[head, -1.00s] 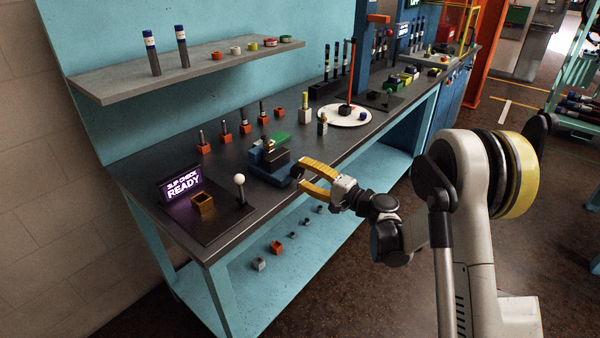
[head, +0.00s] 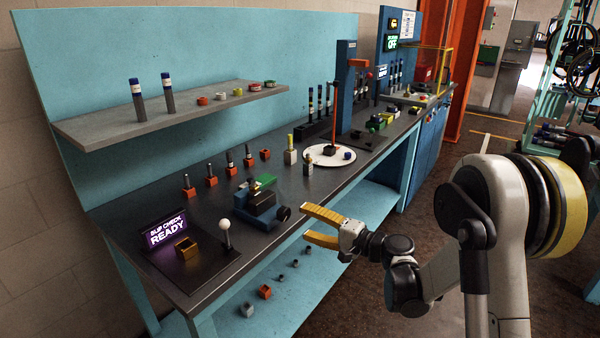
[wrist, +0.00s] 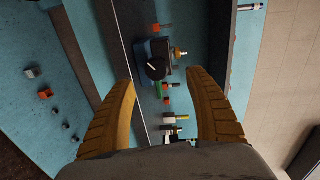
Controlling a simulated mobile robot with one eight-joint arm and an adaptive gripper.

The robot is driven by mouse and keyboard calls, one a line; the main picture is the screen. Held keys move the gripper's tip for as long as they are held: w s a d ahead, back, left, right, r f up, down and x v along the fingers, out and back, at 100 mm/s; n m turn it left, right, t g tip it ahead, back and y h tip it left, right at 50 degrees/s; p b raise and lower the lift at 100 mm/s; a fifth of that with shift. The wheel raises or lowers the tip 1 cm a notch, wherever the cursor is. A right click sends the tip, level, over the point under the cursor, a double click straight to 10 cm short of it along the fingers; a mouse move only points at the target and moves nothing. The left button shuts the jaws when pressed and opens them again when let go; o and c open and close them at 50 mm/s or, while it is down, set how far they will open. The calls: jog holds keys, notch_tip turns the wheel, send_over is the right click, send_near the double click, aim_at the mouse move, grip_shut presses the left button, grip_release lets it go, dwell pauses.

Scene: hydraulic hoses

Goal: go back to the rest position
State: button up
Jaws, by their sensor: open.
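My gripper (head: 308,226) has yellow ribbed fingers and is open and empty. In the head view it hangs just off the front edge of the dark workbench (head: 290,188), to the right of a blue vise-like block (head: 262,212) with a round dark knob (head: 284,213). In the wrist view both fingers (wrist: 162,100) stand wide apart with nothing between their tips. The blue block (wrist: 158,48) and its knob (wrist: 156,69) show beyond them, apart from the fingers.
A "slip check ready" sign (head: 166,230) and a white-knobbed lever (head: 225,232) stand at the bench's near end. Several orange holders with hose parts line the back. A white round plate (head: 330,158) lies further along. A lower shelf (head: 290,290) holds small blocks. Floor space is at right.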

jog(key=s+r+n+g+h, duration=0.2)
jog(key=s+r+h, duration=0.1)
jog(key=s+r, duration=0.3)
jog(key=s+d+n+h, duration=0.1)
jog(key=s+d+h, duration=0.2)
jog(key=s, duration=0.6)
jog(key=s+d+f+n+h, duration=0.1)
jog(key=s+d+n+h, duration=0.1)
jog(key=s+d+h, duration=0.2)
jog(key=s+d+n+g+h, duration=0.1)
jog(key=s+d, duration=0.6)
jog(key=s, duration=0.7)
jog(key=shift+d+f+n+h, duration=0.4)
jog(key=shift+n+h, duration=0.1)
jog(key=shift+h, duration=0.7)
dwell(0.7)
